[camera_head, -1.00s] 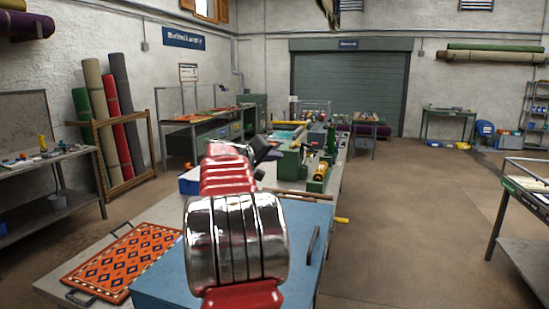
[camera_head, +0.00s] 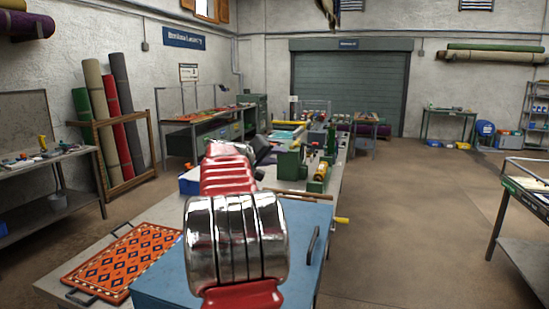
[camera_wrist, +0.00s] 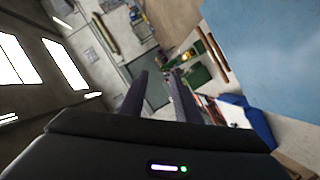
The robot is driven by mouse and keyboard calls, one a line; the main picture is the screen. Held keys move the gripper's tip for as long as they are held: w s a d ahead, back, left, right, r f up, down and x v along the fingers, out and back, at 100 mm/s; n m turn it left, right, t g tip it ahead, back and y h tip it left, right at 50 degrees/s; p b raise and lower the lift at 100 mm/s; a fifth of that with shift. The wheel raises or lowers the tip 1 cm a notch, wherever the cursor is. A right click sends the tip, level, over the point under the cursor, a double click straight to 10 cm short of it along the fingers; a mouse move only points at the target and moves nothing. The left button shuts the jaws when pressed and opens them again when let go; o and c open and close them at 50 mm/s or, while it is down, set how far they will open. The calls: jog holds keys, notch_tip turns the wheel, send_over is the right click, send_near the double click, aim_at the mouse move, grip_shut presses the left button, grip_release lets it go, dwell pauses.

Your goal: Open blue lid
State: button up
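The blue lid (camera_head: 305,220) is the flat top of a blue box on the workbench, in the lower middle of the head view. A dark handle (camera_head: 312,246) stands along its right side. The lid looks closed, and my red and chrome arm hides part of it. In the wrist view a broad blue surface (camera_wrist: 270,50), probably the lid, fills the upper right. My gripper (camera_wrist: 158,80) has its two dark fingers apart with nothing between them. It is clear of the blue surface and points past it along the bench.
An orange patterned rug (camera_head: 122,262) on a board lies left of the box. A smaller blue object (camera_wrist: 248,120) shows near my gripper in the wrist view. Green equipment (camera_head: 290,163) and tools crowd the bench beyond. The floor (camera_head: 400,220) to the right is open.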

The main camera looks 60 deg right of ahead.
jog(key=shift+a, duration=0.1)
jog(key=v, duration=1.3)
jog(key=shift+a, duration=0.3)
jog(key=shift+c, duration=0.4)
